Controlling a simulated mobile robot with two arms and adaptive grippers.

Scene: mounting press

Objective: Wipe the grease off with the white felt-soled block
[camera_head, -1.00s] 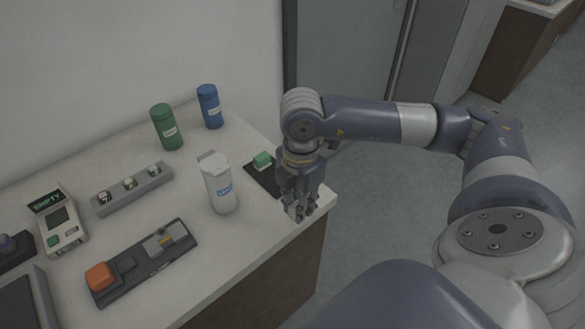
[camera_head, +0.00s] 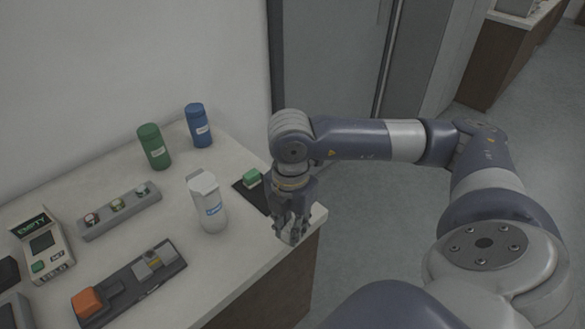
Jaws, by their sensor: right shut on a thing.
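My right gripper (camera_head: 292,236) points down over the front right corner of the counter. It is shut on a small pale thing that its fingers mostly hide; this looks like the white block. A green block (camera_head: 252,177) sits on a dark mat (camera_head: 247,196) just left and behind the gripper. A dark fixture (camera_head: 128,287) with an orange block (camera_head: 88,302) lies at the front left. A grey plate (camera_head: 160,257) on it carries a small yellowish-brown patch (camera_head: 153,262), which may be the grease. My left gripper is out of view.
A white lidded canister (camera_head: 208,206) stands between fixture and mat. Green (camera_head: 153,147) and blue (camera_head: 199,126) bottles stand at the back. A grey strip with several small knobs (camera_head: 119,210) and a device reading "EMPTY" (camera_head: 43,244) are at left. The front counter strip is clear.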

